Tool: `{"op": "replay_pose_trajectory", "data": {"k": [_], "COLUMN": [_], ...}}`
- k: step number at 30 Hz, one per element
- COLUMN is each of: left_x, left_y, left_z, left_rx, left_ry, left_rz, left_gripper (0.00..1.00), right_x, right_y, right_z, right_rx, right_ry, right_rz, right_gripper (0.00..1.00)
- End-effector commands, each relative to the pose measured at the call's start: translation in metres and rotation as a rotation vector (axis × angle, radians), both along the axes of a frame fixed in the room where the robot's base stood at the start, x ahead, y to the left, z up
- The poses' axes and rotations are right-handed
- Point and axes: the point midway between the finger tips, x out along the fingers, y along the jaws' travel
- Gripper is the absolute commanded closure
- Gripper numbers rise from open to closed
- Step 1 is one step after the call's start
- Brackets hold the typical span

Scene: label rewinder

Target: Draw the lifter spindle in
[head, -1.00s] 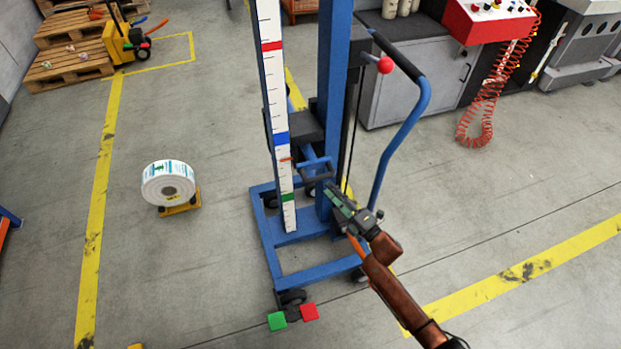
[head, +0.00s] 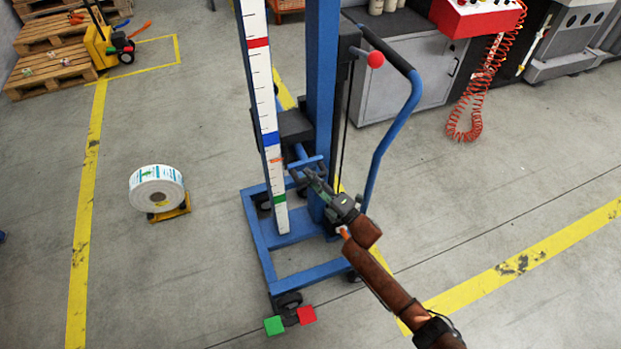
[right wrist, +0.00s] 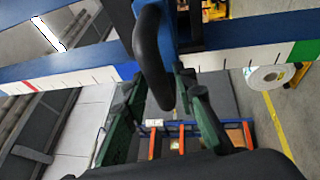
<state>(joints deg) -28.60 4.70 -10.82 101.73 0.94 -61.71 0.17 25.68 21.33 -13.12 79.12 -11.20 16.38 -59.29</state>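The blue lifter (head: 319,90) stands upright with a white scale strip (head: 262,90) marked red, blue and green. A blue crossbar piece (head: 306,162), apparently part of the spindle, sticks out low on its mast with a dark loop handle at it. My right gripper (head: 308,174) is at this handle, its fingers partly covering it. In the right wrist view the black handle (right wrist: 152,55) reaches down between my two green fingers (right wrist: 165,115), which stand apart. Contact with the handle cannot be told. My left gripper is out of view.
A white label roll (head: 157,187) sits on a small yellow stand at left. The lifter's blue base frame (head: 263,250) has wheels, with green and red pedals (head: 290,319) in front. A grey cabinet (head: 400,85) stands behind. Open floor lies left and right.

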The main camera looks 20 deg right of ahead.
Motion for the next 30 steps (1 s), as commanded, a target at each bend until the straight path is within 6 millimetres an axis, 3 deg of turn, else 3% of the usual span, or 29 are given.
{"op": "replay_pose_trajectory", "data": {"k": [10, 25, 30], "left_x": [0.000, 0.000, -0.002], "left_y": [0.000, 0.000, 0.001], "left_z": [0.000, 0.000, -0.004], "left_rx": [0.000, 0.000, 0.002], "left_ry": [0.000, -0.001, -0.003], "left_rz": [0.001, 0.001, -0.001], "left_gripper": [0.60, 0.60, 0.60], "right_x": [0.000, -0.001, -0.007], "right_y": [0.000, 0.000, 0.011], "right_z": [0.000, -0.001, 0.000], "right_rx": [0.000, 0.000, 0.002], "right_ry": [0.000, 0.001, 0.002], "right_rz": [0.000, 0.000, 0.015], "right_gripper": [1.00, 1.00, 1.00]}}
